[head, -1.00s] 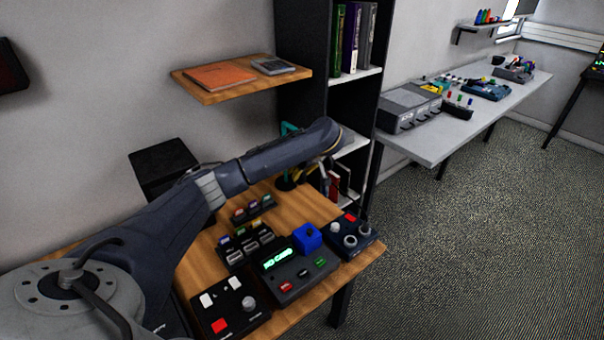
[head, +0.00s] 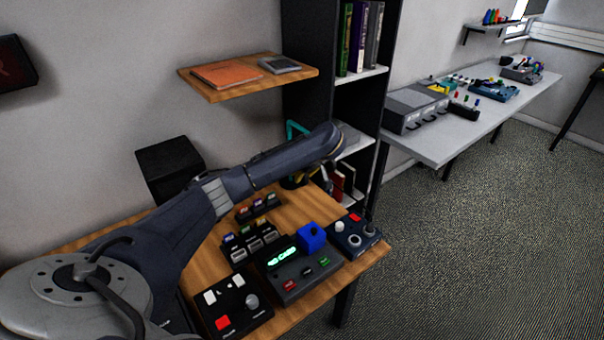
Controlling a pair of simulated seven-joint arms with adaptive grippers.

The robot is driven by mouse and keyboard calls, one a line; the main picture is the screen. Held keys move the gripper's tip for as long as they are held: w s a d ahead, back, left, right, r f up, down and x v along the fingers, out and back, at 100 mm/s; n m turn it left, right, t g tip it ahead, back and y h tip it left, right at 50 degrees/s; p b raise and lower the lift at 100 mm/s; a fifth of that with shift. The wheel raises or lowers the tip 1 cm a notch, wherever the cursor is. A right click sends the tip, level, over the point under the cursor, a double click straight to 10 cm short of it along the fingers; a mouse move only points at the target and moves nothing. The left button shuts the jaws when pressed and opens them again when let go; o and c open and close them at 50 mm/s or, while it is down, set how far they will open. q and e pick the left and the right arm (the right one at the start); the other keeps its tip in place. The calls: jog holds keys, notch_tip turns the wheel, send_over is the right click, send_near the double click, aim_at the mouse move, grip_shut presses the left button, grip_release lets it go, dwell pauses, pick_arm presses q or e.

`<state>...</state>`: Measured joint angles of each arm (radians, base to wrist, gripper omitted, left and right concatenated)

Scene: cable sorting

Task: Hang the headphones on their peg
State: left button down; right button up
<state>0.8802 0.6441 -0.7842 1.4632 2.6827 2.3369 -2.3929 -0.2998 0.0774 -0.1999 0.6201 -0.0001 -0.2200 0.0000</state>
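I cannot make out the headphones or their peg in the head view. My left arm reaches from the lower left across the desk (head: 75,236), and its far bend covers part of the desk's back right corner. A teal upright frame (head: 291,128) shows partly behind that arm. Below the arm there is a small dark and yellow shape (head: 292,182), too covered to name. My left gripper is not visible; the arm hides what lies beyond its bend. My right arm and gripper are not in the picture.
The desk carries a card reader (head: 292,266) with a blue cube (head: 312,237), a knob box (head: 354,236), a switch box (head: 232,302) and a black box (head: 170,166). A wall shelf (head: 215,92) hangs above. A dark bookcase (head: 308,60) stands behind; a grey table (head: 445,150) is farther right.

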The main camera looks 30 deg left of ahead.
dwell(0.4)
pick_arm(q)
jog(key=c, duration=1.2)
grip_release()
jog(key=shift+o, duration=0.2)
